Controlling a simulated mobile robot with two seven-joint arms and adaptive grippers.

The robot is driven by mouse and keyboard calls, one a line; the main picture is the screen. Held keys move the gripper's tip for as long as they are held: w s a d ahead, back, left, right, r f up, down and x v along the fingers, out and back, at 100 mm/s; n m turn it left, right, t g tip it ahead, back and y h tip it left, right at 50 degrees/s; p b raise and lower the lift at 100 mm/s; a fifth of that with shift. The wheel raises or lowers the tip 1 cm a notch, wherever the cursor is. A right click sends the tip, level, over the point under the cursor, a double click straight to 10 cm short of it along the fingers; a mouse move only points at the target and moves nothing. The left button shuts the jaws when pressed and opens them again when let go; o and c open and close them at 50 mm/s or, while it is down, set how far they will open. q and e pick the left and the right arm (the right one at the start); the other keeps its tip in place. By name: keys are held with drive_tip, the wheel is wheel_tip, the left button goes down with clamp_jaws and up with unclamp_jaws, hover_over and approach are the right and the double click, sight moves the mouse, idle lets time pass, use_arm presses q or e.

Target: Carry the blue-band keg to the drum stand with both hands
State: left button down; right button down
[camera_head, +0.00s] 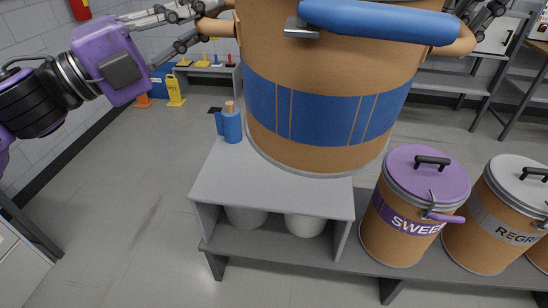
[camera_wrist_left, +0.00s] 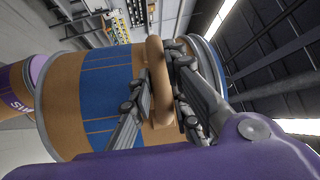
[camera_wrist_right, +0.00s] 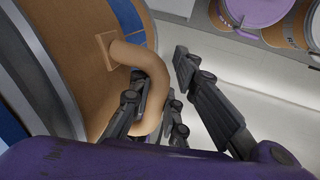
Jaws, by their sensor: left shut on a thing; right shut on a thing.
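The blue-band keg (camera_head: 320,108) is a large upright brown drum with a wide blue band and a blue lever at its top; the upper edge of the picture cuts off its top. It is over the grey stand top (camera_head: 225,180), and I cannot tell whether its base touches. My left gripper (camera_wrist_left: 160,95) is shut on the keg's tan side handle (camera_wrist_left: 156,60). My right gripper (camera_wrist_right: 155,105) is around the opposite handle (camera_wrist_right: 150,62) and shut on it. In the head view both grippers are at the upper keg, partly cut off or hidden.
A blue bottle (camera_head: 232,124) stands on the grey top beside the keg. A purple-lidded drum (camera_head: 412,205) and a grey-lidded drum (camera_head: 500,215) stand close on the right, on a low bench. White containers (camera_head: 305,224) sit beneath the top. Floor at left is clear.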

use_arm(q)
drive_tip(key=shift+s+a+r, duration=0.15)
drive_tip(key=shift+a+r, duration=0.05)
drive_tip(key=shift+a, duration=0.05)
use_arm(e)
drive_tip(key=shift+s+a+r, duration=0.1)
drive_tip(key=shift+a+r, duration=0.05)
drive_tip(key=shift+a, duration=0.15)
drive_tip(key=shift+d, duration=0.1)
